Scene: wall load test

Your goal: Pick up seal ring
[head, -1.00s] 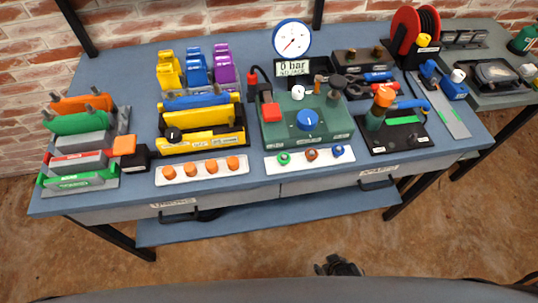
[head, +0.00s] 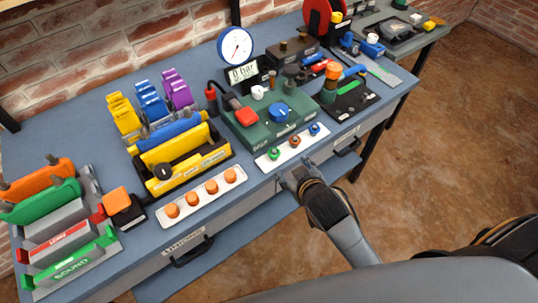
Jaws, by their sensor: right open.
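A small white tray (head: 262,162) lies at the bench's front edge, holding a green ring-like part (head: 274,154), an orange-brown one (head: 295,141) and a blue one (head: 314,129). They are small, and I cannot tell for sure which is the seal ring. My right gripper (head: 293,177) is open and empty, just in front of this tray near the drawer fronts. It is apart from the ring-like parts. My left gripper is not in view.
Behind the tray stands a green test block (head: 250,134) with a round gauge (head: 235,47). Another white tray (head: 163,221) holds several orange caps. Yellow and black holders (head: 190,172) stand to the left. Drawer handles (head: 193,252) stick out in front. Floor on the right is clear.

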